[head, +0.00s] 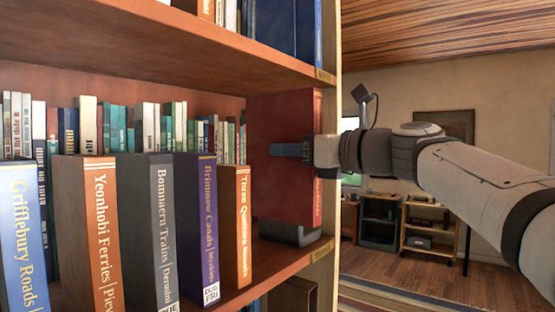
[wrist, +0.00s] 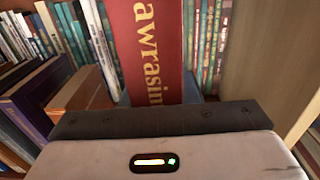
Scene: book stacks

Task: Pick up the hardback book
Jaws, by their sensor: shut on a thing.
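The hardback book is a tall red volume (head: 283,190) standing upright at the right end of the middle shelf (head: 285,262). Its red spine with pale lettering faces me in the wrist view (wrist: 150,50). My gripper (head: 290,150) is shut on it, with a dark finger lying flat across the cover that faces the head camera. The other finger is hidden behind the book. In the wrist view the dark gripper body (wrist: 160,120) hides the lower part of the spine. A grey block (head: 290,233) shows under the book; I cannot tell whether they touch.
A brown book (head: 236,225), a purple one (head: 196,225) and several others stand to the left, a gap away. A row of small books (head: 100,130) stands behind. The shelf's side upright (head: 332,180) is close on the right, and an upper shelf (head: 230,50) hangs above.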

